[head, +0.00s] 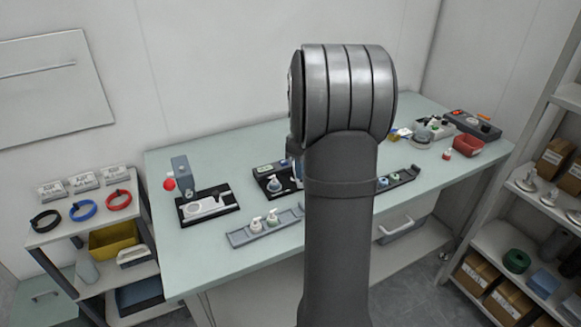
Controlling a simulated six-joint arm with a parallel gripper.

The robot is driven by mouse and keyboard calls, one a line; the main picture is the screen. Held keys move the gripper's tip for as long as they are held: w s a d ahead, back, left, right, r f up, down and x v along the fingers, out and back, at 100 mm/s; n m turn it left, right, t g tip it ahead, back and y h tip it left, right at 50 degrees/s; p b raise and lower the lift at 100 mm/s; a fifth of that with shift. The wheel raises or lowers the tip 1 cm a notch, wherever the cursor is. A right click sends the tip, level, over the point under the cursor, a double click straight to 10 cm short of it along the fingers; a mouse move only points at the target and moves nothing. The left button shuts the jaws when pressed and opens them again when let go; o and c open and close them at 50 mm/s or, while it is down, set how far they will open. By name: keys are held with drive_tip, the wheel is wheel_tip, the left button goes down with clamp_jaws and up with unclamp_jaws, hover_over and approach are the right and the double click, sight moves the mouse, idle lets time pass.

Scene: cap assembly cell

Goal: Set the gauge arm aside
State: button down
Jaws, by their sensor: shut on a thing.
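My own arm (340,200) rises through the middle of the head view and covers the centre of the table. I cannot make out the gauge arm for certain. A black fixture (268,193) with a small white-capped bottle (274,183) stands just left of my arm, its right part hidden. Farther left, a grey post with a red ball knob (169,184) stands at a black base with a light grey plate (207,206).
A grey rack (240,238) with white-capped bottles lies at the front; another rack (403,177) is right of my arm. A red bin (468,146), white tray and control box (473,125) stand at the far right. The table's left front (185,260) is clear. Shelves flank both sides.

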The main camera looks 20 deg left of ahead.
drive_tip(key=shift+w+d+n, duration=0.6)
drive_tip(key=shift+d+n, duration=0.25)
drive_tip(key=shift+n, duration=0.1)
drive_tip(key=shift+w+d+n, duration=0.6)
drive_tip(key=shift+d+n, duration=0.2)
drive_tip(key=shift+n, duration=0.15)
drive_tip(key=c, duration=1.3)
unclamp_jaws()
drive_tip(key=shift+w, duration=0.1)
wheel_tip(320, 180, up, 18)
drive_tip(key=shift+f, duration=0.25)
